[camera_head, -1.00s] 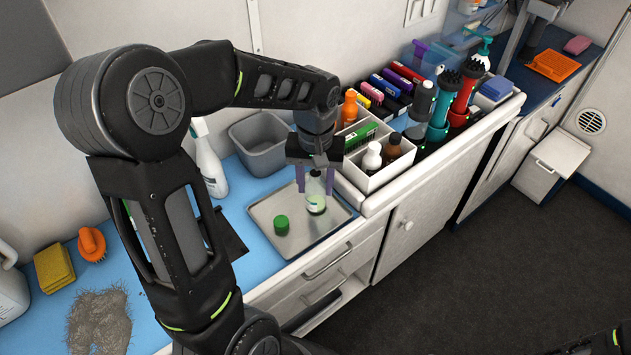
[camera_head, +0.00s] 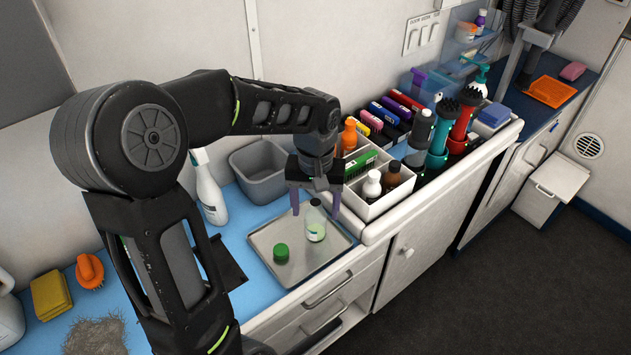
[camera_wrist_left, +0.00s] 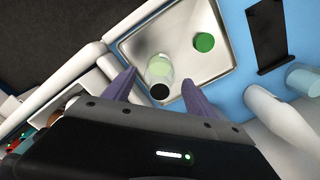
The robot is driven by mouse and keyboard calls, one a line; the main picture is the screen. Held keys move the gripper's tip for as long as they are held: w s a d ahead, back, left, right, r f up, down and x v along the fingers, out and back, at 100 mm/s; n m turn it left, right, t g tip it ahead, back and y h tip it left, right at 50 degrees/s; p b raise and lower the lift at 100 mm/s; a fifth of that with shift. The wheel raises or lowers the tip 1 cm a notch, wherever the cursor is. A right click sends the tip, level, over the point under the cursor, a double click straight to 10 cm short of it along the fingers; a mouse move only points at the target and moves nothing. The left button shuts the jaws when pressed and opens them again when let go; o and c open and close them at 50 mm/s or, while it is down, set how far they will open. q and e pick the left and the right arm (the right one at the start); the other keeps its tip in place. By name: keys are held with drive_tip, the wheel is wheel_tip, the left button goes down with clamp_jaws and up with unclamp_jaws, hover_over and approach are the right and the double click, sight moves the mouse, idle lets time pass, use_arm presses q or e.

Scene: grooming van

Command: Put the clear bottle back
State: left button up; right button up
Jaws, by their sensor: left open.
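The clear bottle (camera_head: 315,222) with a pale green label stands upright on the metal tray (camera_head: 262,218). A green round lid or cap (camera_head: 281,253) lies on the same tray to its left. My left gripper (camera_head: 315,208) is open above the bottle, its two purple fingers apart on either side of the bottle's top. In the left wrist view the bottle (camera_wrist_left: 159,70) shows between the spread fingers, its dark top toward the gripper, and the green cap (camera_wrist_left: 204,42) lies apart from it. My right gripper is not in view.
A white divided caddy (camera_head: 378,205) with brown, white-capped and orange bottles stands right of the tray. A grey bin (camera_head: 262,172) and a white spray bottle (camera_head: 208,188) stand behind. Clippers and coloured boxes crowd the back right. An orange brush (camera_head: 90,271) and yellow sponge (camera_head: 50,295) lie at left.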

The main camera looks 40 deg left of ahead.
use_arm(q)
wheel_tip(320, 180, up, 11)
drive_tip(key=shift+f, duration=0.2)
